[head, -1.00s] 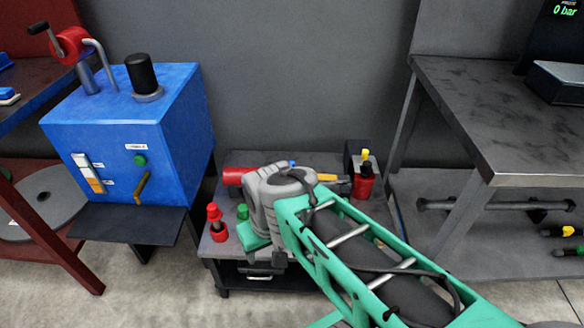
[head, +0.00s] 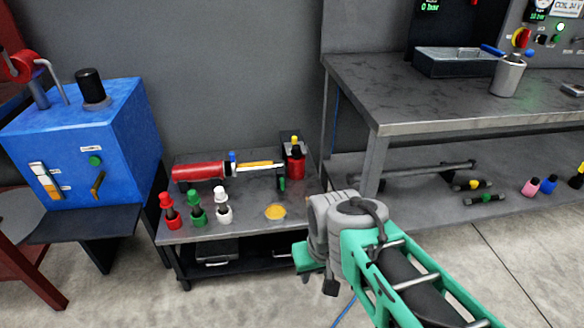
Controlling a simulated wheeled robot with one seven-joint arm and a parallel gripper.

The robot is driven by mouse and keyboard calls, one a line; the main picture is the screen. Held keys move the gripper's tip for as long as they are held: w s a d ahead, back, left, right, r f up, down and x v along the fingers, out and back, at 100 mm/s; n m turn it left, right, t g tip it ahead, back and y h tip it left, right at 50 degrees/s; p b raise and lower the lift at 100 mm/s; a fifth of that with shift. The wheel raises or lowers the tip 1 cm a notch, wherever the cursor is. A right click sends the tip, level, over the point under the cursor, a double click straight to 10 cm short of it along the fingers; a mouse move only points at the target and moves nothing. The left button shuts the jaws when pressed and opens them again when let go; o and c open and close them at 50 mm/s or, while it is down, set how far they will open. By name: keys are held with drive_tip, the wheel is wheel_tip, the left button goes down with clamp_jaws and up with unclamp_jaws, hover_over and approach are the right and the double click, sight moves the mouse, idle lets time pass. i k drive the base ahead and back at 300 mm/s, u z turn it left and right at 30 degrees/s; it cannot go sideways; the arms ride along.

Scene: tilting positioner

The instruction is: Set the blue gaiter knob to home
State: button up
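A small blue knob (head: 549,184) with a dark lower part stands on the lower shelf at the far right, next to a pink one (head: 530,187). It is too small to make out a gaiter clearly. Another small blue piece (head: 232,157) shows by the red cylinder on the low cart. My arm reaches in from the lower right, its grey joint in front of the cart's right side. My gripper's fingers do not show. No spot marked as home can be made out.
A blue box (head: 70,150) stands left. The grey workbench (head: 430,90) stands right, with clear floor before it.

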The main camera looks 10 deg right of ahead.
sight(232, 156)
drive_tip(key=u, duration=1.2)
drive_tip(key=i, duration=1.8)
drive_tip(key=z, duration=0.85)
